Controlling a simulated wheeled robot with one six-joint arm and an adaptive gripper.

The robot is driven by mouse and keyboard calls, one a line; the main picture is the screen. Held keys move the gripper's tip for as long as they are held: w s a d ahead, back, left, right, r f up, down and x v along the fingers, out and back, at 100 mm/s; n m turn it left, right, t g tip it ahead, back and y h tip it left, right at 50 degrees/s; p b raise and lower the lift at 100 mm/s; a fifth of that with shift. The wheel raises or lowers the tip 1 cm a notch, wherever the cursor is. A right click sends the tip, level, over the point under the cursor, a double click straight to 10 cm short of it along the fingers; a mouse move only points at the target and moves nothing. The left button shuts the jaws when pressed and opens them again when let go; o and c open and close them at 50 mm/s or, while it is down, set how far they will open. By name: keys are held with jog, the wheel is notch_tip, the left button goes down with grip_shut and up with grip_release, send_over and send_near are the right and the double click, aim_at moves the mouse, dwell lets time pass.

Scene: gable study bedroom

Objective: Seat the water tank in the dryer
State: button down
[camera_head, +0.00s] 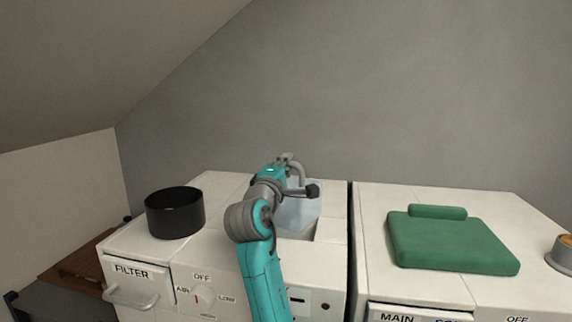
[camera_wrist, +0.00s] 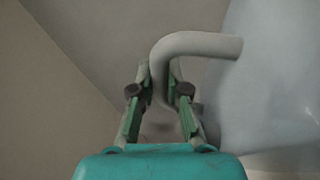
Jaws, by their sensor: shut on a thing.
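The water tank (camera_head: 298,217) is a pale blue-grey, translucent block at the right part of the dryer's (camera_head: 218,250) top, partly hidden by my arm in the head view. Its grey curved handle (camera_head: 299,172) rises at the far side. In the wrist view the tank (camera_wrist: 275,85) fills the right side and the handle (camera_wrist: 205,44) bends from it toward my fingers. My gripper (camera_wrist: 161,80) is shut on the handle. A recess edge (camera_head: 296,236) shows on the dryer top below the tank. I cannot tell how deep the tank sits in it.
A black round pot (camera_head: 175,214) stands on the dryer's left top. A white machine (camera_head: 372,215) stands at the right across a narrow gap, with a green cushion-like pad (camera_head: 450,242) and a round tin (camera_head: 562,252) on it. A grey wall (camera_head: 420,100) and sloped ceiling (camera_head: 90,60) close the back and left.

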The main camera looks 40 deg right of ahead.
jog(key=shift+f, duration=0.55)
jog(key=c, duration=1.2)
grip_release()
jog(key=shift+o, duration=0.2)
jog(key=shift+r, duration=0.3)
jog(key=v, duration=1.2)
jog(key=shift+r, duration=0.35)
jog(key=shift+a, duration=0.1)
